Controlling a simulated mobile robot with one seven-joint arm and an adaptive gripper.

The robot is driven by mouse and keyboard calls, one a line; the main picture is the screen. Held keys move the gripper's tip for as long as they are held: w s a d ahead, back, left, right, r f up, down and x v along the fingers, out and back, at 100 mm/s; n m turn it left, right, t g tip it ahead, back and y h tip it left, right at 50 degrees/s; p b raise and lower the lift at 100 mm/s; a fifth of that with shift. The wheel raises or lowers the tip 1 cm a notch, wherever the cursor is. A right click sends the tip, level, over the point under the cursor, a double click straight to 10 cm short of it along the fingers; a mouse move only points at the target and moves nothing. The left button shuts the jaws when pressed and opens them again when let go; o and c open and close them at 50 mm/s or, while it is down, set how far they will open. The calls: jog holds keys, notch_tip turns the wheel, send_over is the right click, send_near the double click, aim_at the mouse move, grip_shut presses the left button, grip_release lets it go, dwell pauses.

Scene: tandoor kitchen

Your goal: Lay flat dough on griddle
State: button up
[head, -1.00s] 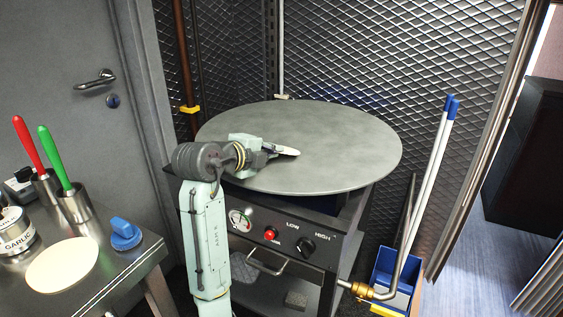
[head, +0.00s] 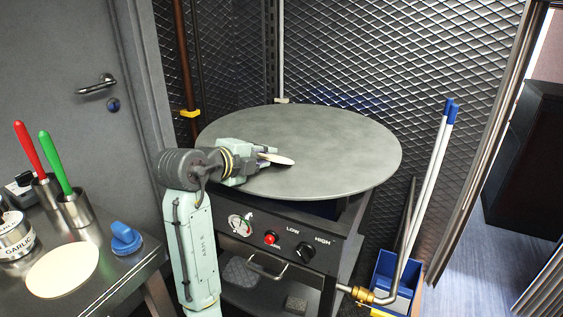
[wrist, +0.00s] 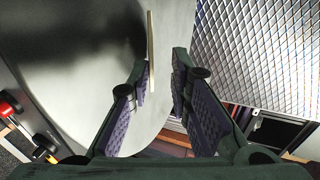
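The griddle (head: 335,145) is a large round grey plate on a dark stand in the middle of the head view. A small pale flat dough (head: 280,159) is at my gripper's tips, over the griddle's front left. In the wrist view the dough (wrist: 151,45) shows edge-on as a thin strip beside the left fingertip. My gripper (wrist: 163,72) is open, with a clear gap between the dough and the right finger. The dough seems to be just above the plate, with a dark shadow beside it. Whether it rests on the finger is unclear.
A steel counter at lower left holds a pale round disc (head: 62,270), a blue knob-like item (head: 125,238), a garlic tin (head: 14,236) and red- and green-handled tools in cups. Mesh walls stand behind the griddle. A blue bin (head: 393,278) with poles stands at right.

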jog(key=shift+v, duration=2.15)
jog(key=shift+r, duration=0.1)
